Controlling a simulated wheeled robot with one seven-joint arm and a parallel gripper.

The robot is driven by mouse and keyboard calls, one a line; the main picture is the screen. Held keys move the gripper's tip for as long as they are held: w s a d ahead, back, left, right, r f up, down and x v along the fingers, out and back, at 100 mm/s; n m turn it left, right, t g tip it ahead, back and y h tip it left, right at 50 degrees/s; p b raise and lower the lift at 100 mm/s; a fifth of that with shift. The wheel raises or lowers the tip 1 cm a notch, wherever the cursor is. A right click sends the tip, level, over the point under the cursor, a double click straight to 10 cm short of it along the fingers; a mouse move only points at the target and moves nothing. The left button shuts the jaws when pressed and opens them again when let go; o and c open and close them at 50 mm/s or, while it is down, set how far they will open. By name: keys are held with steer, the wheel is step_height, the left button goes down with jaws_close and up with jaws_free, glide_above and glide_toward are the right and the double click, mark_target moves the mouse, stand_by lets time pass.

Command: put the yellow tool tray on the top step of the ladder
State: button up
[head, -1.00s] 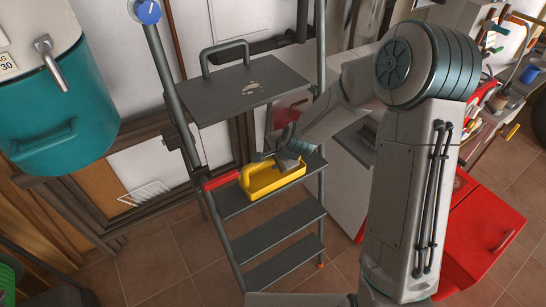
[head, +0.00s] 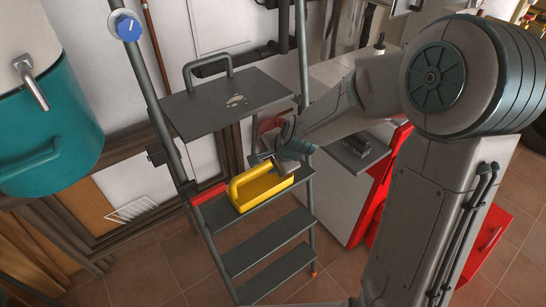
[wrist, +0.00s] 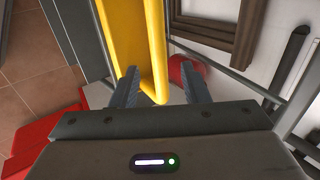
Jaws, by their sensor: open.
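The yellow tool tray (head: 262,190) rests on a lower step (head: 236,209) of the grey ladder, below the top step (head: 224,104). The top step is a flat platform, empty apart from a pale worn patch. My gripper (head: 268,163) is at the tray's handle. In the wrist view my gripper (wrist: 155,85) is open, with the yellow handle (wrist: 158,50) between or just ahead of its two fingers. The fingers do not appear closed on it. The tray's far side is partly hidden in that view.
A teal boiler drum (head: 50,135) hangs at the left. A red cabinet (head: 470,245) stands at the right, behind my arm. A grey handrail loop (head: 208,64) rises behind the top step. The space above the top step is clear.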

steer(key=shift+v, duration=1.6)
steer(key=s+d+r+n+g+h, duration=0.1)
steer(key=s+d+r+n, duration=0.2)
steer(key=s, duration=0.3)
steer(key=s+d+r+n+g+h, duration=0.1)
steer(key=s+d+r+n, duration=0.1)
steer(key=s+d+n, duration=0.2)
steer(key=s+d+r+n+h, duration=0.1)
steer(key=s+d+r+n, duration=0.2)
steer(key=s, duration=0.7)
steer(key=d+n, duration=0.1)
steer(key=d, duration=0.1)
steer(key=shift+s+d+r+g+h, duration=0.15)
steer(key=shift+d+r+g+h, duration=0.15)
steer(key=shift+d+g+h, duration=0.1)
steer(key=shift+c, duration=0.5)
steer(key=shift+a, duration=0.1)
